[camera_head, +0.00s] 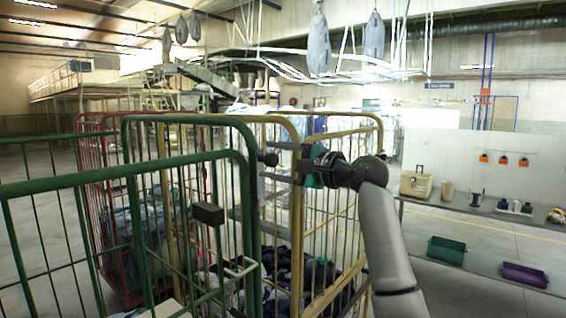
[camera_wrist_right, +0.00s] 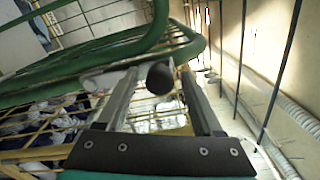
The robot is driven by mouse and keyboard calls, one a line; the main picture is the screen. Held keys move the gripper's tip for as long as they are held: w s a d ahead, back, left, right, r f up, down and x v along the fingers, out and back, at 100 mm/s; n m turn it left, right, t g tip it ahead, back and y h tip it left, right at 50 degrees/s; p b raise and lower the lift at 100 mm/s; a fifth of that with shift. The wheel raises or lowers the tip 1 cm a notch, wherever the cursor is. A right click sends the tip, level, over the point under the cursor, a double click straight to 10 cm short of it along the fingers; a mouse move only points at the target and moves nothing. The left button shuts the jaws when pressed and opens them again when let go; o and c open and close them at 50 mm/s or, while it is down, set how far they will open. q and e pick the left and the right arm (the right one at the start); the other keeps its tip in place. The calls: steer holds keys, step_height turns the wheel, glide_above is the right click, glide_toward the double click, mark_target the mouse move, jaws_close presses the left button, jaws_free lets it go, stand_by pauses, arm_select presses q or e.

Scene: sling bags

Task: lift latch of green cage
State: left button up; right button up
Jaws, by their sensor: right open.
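The green cage (camera_head: 133,172) stands at the left in the head view, and its green frame also crosses the upper left of the right wrist view (camera_wrist_right: 120,45). A round black knob (camera_head: 268,159), which looks like the end of the latch, sits beside the cage's right upright. My right gripper (camera_head: 272,162) reaches in from the right with its fingers open. In the wrist view the black knob (camera_wrist_right: 160,78) shows between the two fingers, apart from both as far as I can see. The rest of the latch is hidden. My left gripper is not in view.
A yellow cage (camera_head: 340,133) with dark cloth stands close behind, and a red cage (camera_head: 88,121) at the left. A shelf with a beige case (camera_head: 416,184) is at the right.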

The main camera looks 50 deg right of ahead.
steer(key=s+d+b, duration=0.1)
steer(key=s+b, duration=0.4)
steer(key=s, duration=1)
steer(key=shift+d, duration=0.1)
